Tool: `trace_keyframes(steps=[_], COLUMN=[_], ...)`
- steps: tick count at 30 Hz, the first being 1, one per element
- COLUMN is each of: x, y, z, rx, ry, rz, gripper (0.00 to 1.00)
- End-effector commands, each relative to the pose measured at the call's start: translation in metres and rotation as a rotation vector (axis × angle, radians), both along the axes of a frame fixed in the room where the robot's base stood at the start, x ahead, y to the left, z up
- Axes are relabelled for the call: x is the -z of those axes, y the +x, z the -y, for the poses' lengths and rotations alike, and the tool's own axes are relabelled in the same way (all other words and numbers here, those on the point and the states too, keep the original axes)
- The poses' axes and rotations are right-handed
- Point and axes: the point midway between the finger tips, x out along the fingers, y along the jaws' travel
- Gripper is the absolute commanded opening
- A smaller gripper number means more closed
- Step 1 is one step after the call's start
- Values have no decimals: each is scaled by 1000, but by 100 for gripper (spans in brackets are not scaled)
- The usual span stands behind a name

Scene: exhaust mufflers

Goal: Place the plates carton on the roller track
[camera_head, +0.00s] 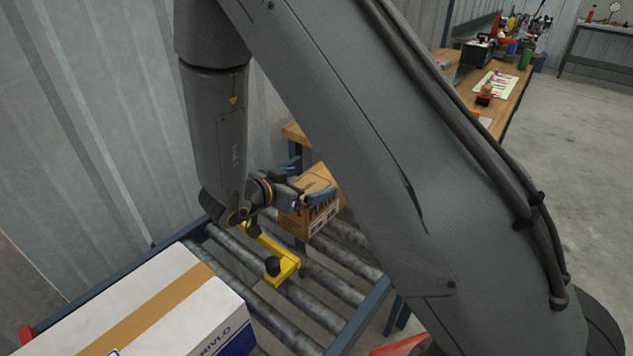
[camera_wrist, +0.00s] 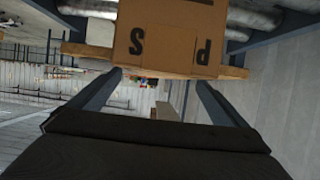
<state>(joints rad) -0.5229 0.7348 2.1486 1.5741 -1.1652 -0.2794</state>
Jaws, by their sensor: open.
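The brown plates carton (camera_head: 325,216) sits on the far part of the roller track (camera_head: 318,310), partly hidden by my gripper and arm. In the wrist view the carton (camera_wrist: 170,42) fills the top middle, with dark letters upside down on its face; only a P and an S are readable. My gripper (camera_head: 316,192) is right at the carton, close to its upper part. In the wrist view the two fingers of my gripper (camera_wrist: 160,84) are spread apart, one toward each side of the carton. I cannot tell whether they touch it.
A large white carton (camera_head: 150,305) with tan tape lies on the near rollers. A yellow stop bar (camera_head: 270,256) with black knobs crosses the track between the cartons. A corrugated wall (camera_head: 90,120) runs along the left. A cluttered workbench (camera_head: 515,85) stands at upper right.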

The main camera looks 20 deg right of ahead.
Motion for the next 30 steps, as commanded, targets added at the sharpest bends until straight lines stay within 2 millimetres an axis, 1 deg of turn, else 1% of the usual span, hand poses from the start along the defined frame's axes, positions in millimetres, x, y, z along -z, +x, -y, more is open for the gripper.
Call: trace_keyframes(steps=[1,4,7,11,15,26,28,30], x=[-4,-11,-17,-22,-24,-25,-25,-26], y=[-6,-16,-24,-32,-35,-35,-34,-29], z=[-10,-24,-36,-45,-48,-48,-48,-47], rx=[-4,-5,-4,-2,1,1,-2,-20], ry=[1,1,1,0,-1,-1,2,20], rz=[1,2,1,0,-1,-1,-1,1], gripper=[97,97,97,97,97,97,97,97])
